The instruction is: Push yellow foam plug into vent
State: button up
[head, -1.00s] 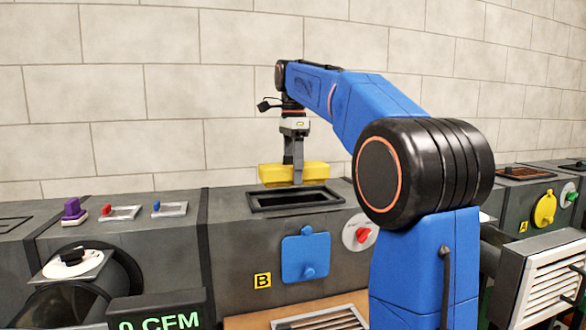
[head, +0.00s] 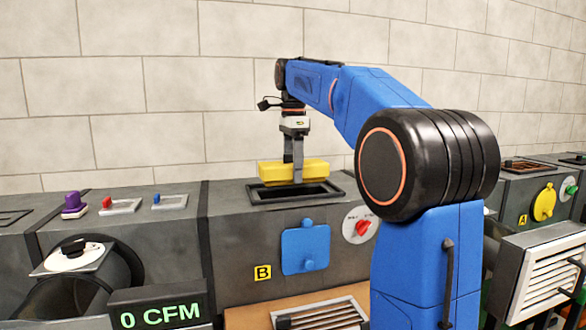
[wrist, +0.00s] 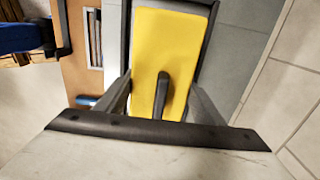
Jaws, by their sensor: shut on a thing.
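The yellow foam plug (head: 312,172) is a thick rectangular block. My gripper (head: 298,172) is shut on it and holds it over the back of the vent opening (head: 262,194), a dark rectangular frame on top of the grey duct marked B. The plug looks level and slightly above the frame; the exact gap cannot be told. In the wrist view the plug (wrist: 160,50) has a dark handle on top between my fingers (wrist: 160,98), and it covers most of the opening.
A blue cover (head: 306,250) and a red knob (head: 362,229) are on the duct front. A purple knob (head: 73,204) and two small switches stand on the left duct. A display (head: 160,316) reads 0 CFM. A louvred vent (head: 552,280) is at right. The wall stands behind.

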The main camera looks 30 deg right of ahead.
jog(key=shift+f, duration=0.15)
jog(key=shift+f, duration=1.75)
jog(key=shift+s+f, duration=0.2)
jog(key=shift+f, duration=1.15)
jog(key=shift+w+r, duration=0.15)
jog(key=shift+r, duration=4.35)
jog(key=shift+f, duration=0.1)
